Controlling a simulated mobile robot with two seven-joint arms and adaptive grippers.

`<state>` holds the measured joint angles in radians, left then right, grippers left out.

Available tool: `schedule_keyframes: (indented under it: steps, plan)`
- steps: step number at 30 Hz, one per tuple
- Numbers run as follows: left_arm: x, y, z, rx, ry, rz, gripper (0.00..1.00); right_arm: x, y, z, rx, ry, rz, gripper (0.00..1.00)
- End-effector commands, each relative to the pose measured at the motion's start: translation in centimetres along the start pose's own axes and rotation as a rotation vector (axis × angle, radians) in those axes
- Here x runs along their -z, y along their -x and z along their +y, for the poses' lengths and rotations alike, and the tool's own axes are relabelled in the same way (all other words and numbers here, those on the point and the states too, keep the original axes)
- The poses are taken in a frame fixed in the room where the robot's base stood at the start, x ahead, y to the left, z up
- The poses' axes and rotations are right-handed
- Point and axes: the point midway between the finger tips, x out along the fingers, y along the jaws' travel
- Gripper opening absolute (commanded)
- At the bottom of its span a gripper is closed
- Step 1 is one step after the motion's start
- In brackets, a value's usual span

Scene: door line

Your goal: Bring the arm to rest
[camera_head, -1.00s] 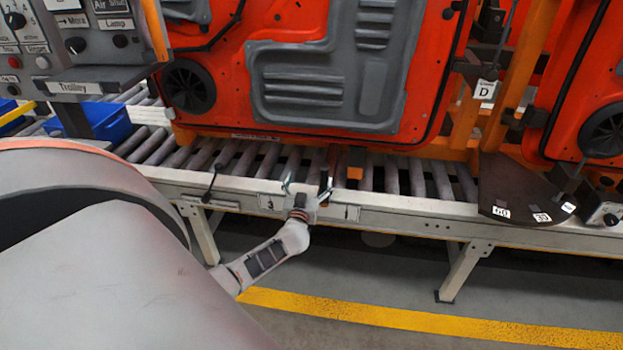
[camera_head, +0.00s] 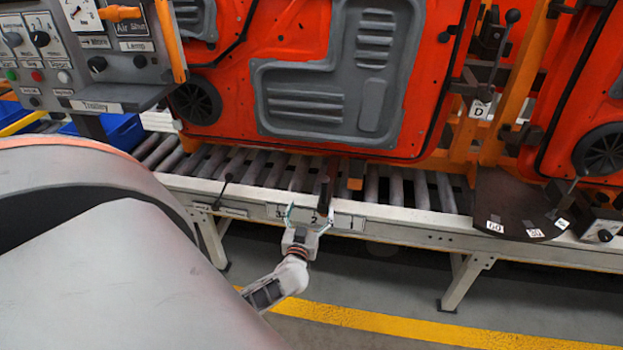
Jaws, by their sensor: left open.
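My left gripper (camera_head: 309,215) is in the head view, below the middle, in front of the pale side rail of the roller conveyor (camera_head: 410,217). Its two thin fingers are spread and point up toward the rail's number labels. Nothing is between them. I cannot tell whether the fingertips touch the rail. My left forearm runs down and left from the gripper, and a large part of my arm fills the lower left. My right gripper does not show.
An orange door panel (camera_head: 290,75) stands over the rollers. A control panel (camera_head: 85,50) is at upper left, above a blue bin (camera_head: 122,132). A dark plate (camera_head: 510,205) with number labels sits at right. The floor (camera_head: 390,275) with a yellow line is clear in front.

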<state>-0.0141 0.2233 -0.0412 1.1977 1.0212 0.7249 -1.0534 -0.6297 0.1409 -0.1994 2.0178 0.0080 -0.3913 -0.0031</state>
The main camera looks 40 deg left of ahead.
Motion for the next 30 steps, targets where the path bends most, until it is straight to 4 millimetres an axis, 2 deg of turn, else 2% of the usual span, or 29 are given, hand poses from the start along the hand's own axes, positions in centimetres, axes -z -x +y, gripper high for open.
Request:
schedule_keyframes:
  steps: [5,14,17,19,20,23,26,27,29,30]
  plan:
    - [0.1,0.9,-0.1,0.001,0.000,0.000,0.83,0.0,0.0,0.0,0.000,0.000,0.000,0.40]
    - [0.1,0.9,0.0,0.000,-0.001,0.001,0.83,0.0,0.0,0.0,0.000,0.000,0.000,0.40]
    - [0.1,1.6,0.8,-0.032,-0.005,-0.001,0.83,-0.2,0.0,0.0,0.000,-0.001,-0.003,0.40]
    - [-0.3,3.0,2.4,-0.097,-0.015,-0.010,0.83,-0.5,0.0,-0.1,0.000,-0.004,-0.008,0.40]
    - [-0.4,3.8,3.4,-0.136,-0.020,-0.014,0.83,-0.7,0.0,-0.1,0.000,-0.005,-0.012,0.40]
    - [-1.4,8.0,7.4,-0.299,-0.048,-0.052,0.83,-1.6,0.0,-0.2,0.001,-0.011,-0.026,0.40]
    - [-2.8,13.7,11.2,-0.471,-0.090,-0.121,0.83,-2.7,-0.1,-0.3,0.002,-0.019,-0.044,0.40]
    - [-3.5,16.1,12.5,-0.532,-0.111,-0.156,0.83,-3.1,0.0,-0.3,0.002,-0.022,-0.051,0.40]
    - [-4.5,19.8,13.8,-0.613,-0.147,-0.214,0.83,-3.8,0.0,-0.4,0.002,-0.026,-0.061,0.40]
    - [-5.2,22.3,14.5,-0.660,-0.173,-0.258,0.83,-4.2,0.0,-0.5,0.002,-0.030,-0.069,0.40]
